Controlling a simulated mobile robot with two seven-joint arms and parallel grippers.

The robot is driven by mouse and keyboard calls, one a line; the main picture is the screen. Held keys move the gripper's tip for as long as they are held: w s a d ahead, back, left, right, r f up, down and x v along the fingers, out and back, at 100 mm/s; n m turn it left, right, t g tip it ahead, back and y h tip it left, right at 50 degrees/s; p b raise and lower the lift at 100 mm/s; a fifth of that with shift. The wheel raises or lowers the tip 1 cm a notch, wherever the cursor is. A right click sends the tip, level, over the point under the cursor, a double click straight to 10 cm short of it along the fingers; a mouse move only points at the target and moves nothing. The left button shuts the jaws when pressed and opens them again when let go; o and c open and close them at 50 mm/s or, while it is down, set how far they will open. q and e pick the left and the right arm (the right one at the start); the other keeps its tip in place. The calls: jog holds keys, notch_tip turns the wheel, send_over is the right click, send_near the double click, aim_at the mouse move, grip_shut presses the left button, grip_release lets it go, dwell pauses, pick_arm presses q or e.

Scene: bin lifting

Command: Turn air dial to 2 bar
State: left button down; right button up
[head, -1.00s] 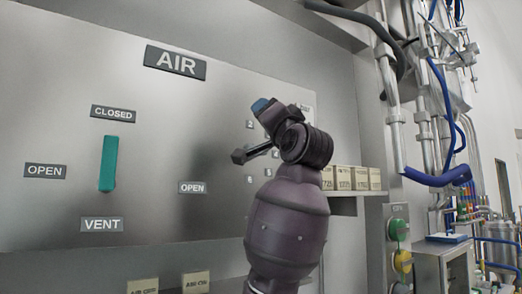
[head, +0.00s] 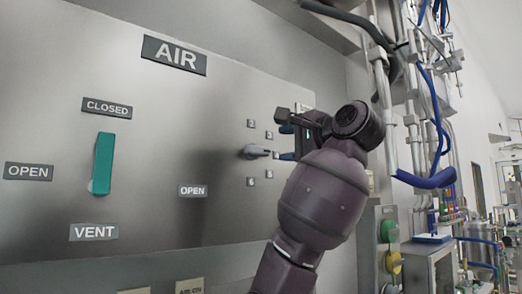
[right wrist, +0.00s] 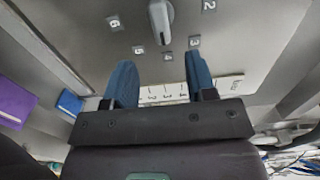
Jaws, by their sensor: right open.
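The air dial (head: 257,152) is a small grey lever handle on the steel panel, with small number plates around it. In the right wrist view the dial (right wrist: 161,22) is at the top centre, its narrow end pointing down, close to the plate marked 4 (right wrist: 167,55). The plate marked 2 (right wrist: 209,5) is at upper right. My right gripper (head: 284,142) is open, with blue fingertips just right of the dial in the head view. In the right wrist view its fingers (right wrist: 161,78) point towards the dial with nothing between them. My left gripper is out of view.
A teal lever (head: 103,163) stands at the left of the panel (head: 215,125), between CLOSED and VENT plates. Pipes and blue hoses (head: 427,181) run along the right. A control box with green and yellow buttons (head: 389,231) is at lower right.

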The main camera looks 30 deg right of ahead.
aim_at(260, 150)
jog(key=w, duration=0.2)
jog(key=w+p, duration=0.1)
jog(key=w, duration=0.2)
jog(key=w+a+p, duration=0.1)
jog(key=w, duration=0.2)
jog(key=shift+w, duration=0.15)
jog(key=shift+w+p, duration=0.4)
jog(key=shift+w, duration=0.45)
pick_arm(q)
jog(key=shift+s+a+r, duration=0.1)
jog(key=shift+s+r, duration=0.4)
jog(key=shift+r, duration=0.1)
pick_arm(e)
jog(key=c, duration=0.9)
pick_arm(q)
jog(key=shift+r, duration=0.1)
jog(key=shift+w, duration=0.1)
